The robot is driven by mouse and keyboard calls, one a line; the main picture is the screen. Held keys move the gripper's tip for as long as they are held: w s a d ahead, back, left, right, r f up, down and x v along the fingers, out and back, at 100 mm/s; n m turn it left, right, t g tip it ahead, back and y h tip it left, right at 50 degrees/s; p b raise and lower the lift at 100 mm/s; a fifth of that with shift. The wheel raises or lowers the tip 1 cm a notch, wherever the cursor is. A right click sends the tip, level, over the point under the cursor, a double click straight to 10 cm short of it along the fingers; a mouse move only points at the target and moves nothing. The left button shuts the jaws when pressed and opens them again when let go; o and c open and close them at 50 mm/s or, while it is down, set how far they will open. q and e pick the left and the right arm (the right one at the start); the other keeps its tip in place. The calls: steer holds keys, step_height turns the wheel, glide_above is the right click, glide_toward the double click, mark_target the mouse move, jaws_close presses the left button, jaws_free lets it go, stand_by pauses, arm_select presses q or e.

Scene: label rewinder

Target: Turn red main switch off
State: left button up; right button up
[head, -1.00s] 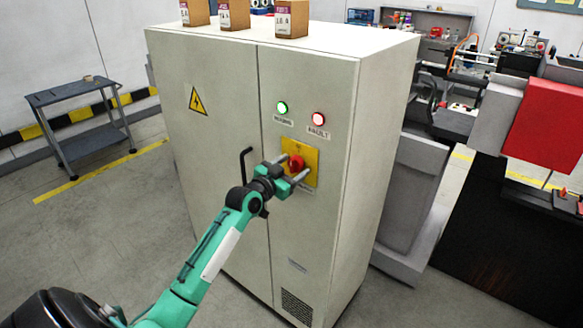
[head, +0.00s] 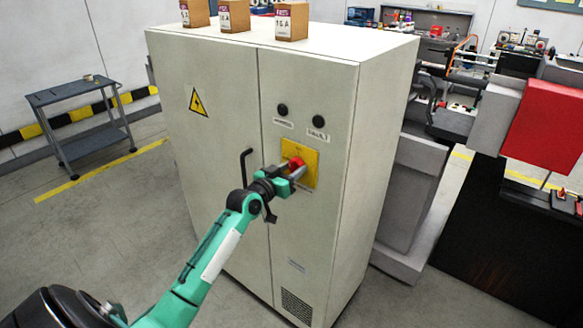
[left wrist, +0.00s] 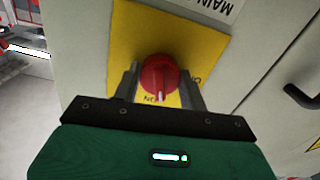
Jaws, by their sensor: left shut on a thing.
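The red main switch (head: 296,163) sits on a yellow plate (head: 311,158) on the right door of the grey cabinet. It also shows in the left wrist view (left wrist: 159,76), a round red knob between the two fingers on its yellow plate (left wrist: 190,45). My left gripper (head: 286,172) is at the switch, shut on the knob from the front; it also shows in the left wrist view (left wrist: 160,90). The two indicator lamps above, running (head: 282,110) and fault (head: 318,121), are dark. My right gripper is not in view.
The cabinet (head: 220,110) has a black door handle (head: 245,165) just left of my gripper. Several boxes (head: 291,21) stand on its top. A grey trolley (head: 85,120) stands at the left. Machinery (head: 545,120) is at the right.

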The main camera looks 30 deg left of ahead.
arm_select(q)
steer(key=n, duration=0.2)
steer(key=n+p, duration=0.1)
steer(key=n, duration=0.1)
steer(key=shift+r+n+p, duration=0.2)
steer(key=shift+n+p, duration=0.1)
steer(key=shift+n, duration=0.1)
steer(key=n+p, duration=0.1)
steer(key=n, duration=0.1)
steer(key=shift+n, duration=0.3)
steer(key=n+p, duration=0.1)
steer(key=n, duration=0.2)
steer(key=shift+n, duration=0.3)
steer(key=shift+n+p, duration=0.7)
steer(key=shift+n, duration=0.8)
steer(key=shift+f, duration=0.1)
steer(key=o, duration=0.8)
steer(key=shift+o, duration=0.8)
